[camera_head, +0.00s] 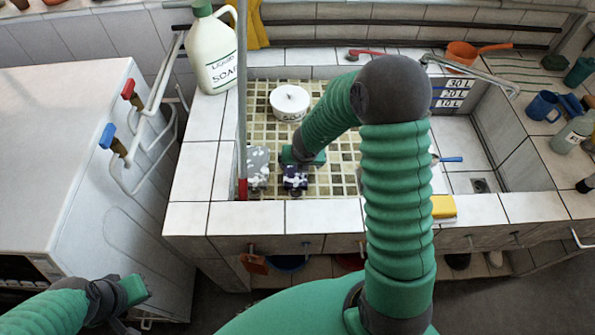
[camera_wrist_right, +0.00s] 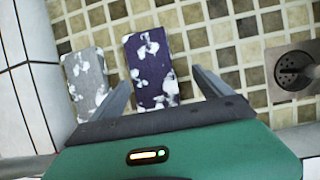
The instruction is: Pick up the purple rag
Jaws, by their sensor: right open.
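The purple rag (camera_wrist_right: 150,66) is dark purple with white blotches. I cannot tell whether the fingers touch the rag. A grey rag (camera_wrist_right: 86,80) with white blotches lies to the left, beside the left finger; it also shows in the head view (camera_head: 258,165). My left gripper (camera_head: 133,290) is at the lower left, away from the sink; its jaws are unclear.
The sink wall (camera_wrist_right: 45,90) stands close on the left. A drain (camera_wrist_right: 294,70) is at the right. A white round pot (camera_head: 290,103) stands in the sink, a soap bottle (camera_head: 212,52) on the rim, and a yellow sponge (camera_head: 443,208) on the front edge.

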